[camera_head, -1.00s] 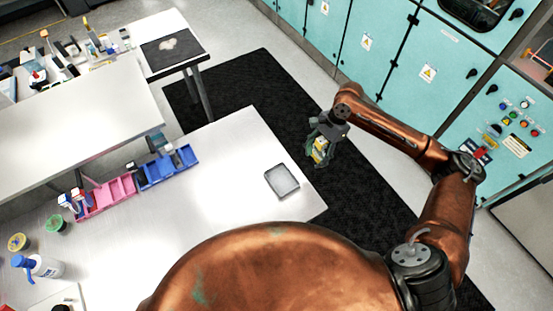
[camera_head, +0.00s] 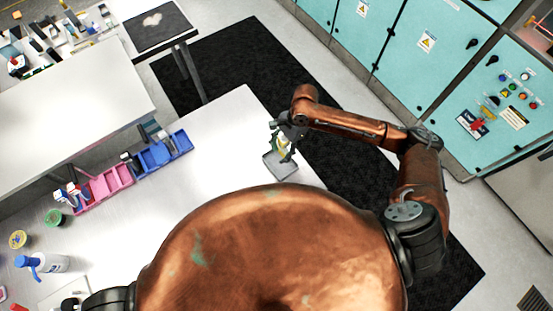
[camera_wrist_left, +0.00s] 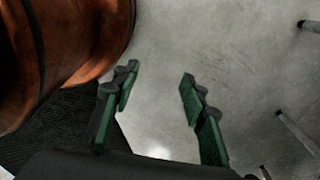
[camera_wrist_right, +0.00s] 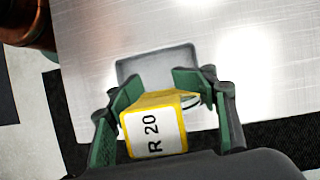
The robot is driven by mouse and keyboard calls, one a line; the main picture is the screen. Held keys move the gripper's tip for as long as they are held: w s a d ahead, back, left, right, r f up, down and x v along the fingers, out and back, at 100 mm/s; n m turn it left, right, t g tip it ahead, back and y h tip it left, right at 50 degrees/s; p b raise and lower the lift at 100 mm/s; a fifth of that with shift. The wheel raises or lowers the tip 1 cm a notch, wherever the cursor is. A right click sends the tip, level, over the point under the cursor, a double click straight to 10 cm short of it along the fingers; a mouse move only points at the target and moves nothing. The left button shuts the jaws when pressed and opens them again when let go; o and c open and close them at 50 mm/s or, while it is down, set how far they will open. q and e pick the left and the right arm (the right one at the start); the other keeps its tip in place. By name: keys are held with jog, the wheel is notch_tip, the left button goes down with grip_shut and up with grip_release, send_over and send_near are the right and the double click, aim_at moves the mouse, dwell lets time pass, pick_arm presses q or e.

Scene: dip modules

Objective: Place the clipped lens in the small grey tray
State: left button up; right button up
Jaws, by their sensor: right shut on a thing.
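The small grey tray (camera_head: 281,165) lies on the white table near its right corner in the head view. It also shows in the right wrist view (camera_wrist_right: 158,66), just beyond my fingertips. My right gripper (camera_head: 284,146) is shut on the clipped lens, a yellow piece with a white "R 20" label (camera_wrist_right: 154,133), held above and partly over the tray. A curved glassy edge shows at the right of the yellow piece in the right wrist view. My left gripper (camera_wrist_left: 157,90) is open and empty, over the grey floor.
Blue bins (camera_head: 164,152) and pink bins (camera_head: 104,186) stand along the table's far edge. A blue-topped white bottle (camera_head: 45,263) and small round containers stand at the left. The table between the bins and the tray is clear.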

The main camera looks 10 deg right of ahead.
aim_at(287, 142)
jog(key=shift+s+a+f, duration=0.25)
jog(key=shift+s, duration=0.25)
jog(key=shift+s+a+f, duration=0.2)
jog(key=shift+s+a, duration=0.05)
jog(key=shift+s, duration=0.2)
jog(key=f, duration=0.3)
jog(key=shift+w+a+f+p, duration=0.15)
jog(key=shift+w+f+p, duration=0.15)
jog(key=shift+f, duration=0.1)
jog(key=shift+s+r, duration=0.1)
jog(key=shift+s, duration=0.15)
jog(key=shift+w+f, duration=0.1)
jog(key=shift+f, duration=0.1)
jog(key=o, duration=1.3)
pick_arm(q)
jog(key=w, duration=0.2)
jog(key=w+r, duration=0.1)
jog(key=shift+d+t, duration=0.3)
pick_arm(e)
jog(key=shift+r, duration=0.25)
pick_arm(q)
jog(key=shift+s+f, duration=0.1)
jog(key=shift+f, duration=0.25)
pick_arm(e)
jog(key=v, duration=1.2)
